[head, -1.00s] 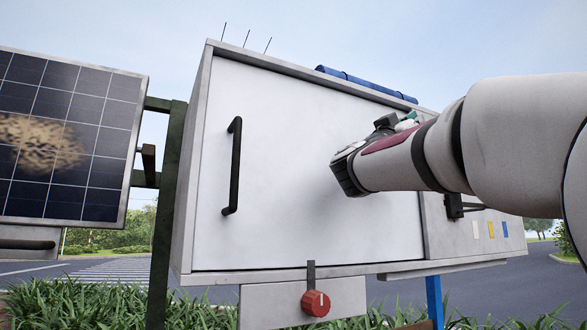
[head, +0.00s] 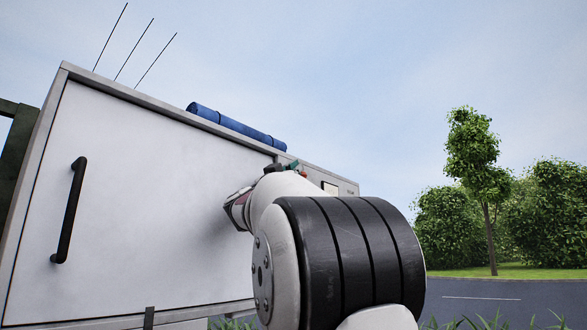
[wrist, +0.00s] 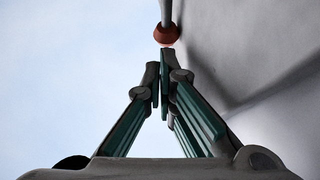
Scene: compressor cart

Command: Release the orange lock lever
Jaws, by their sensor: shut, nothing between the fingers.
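The orange lever end (wrist: 166,34) is a rounded knob on a grey rod at the top centre of the wrist view. A grey panel surface lies to its right. My gripper (wrist: 163,72) has green-sided fingers that meet at the tips, with nothing between them. The fingertips are just below the knob in the wrist view; whether they touch it I cannot tell. In the head view, my arm covers most of the gripper. A small orange spot shows there beside a green finger part, too small to make out.
A white cabinet door (head: 150,195) with a black handle (head: 69,210) fills the left of the head view. A blue roll (head: 235,126) and thin rods top the cabinet. Trees (head: 470,160) and road (head: 500,300) lie beyond on the right.

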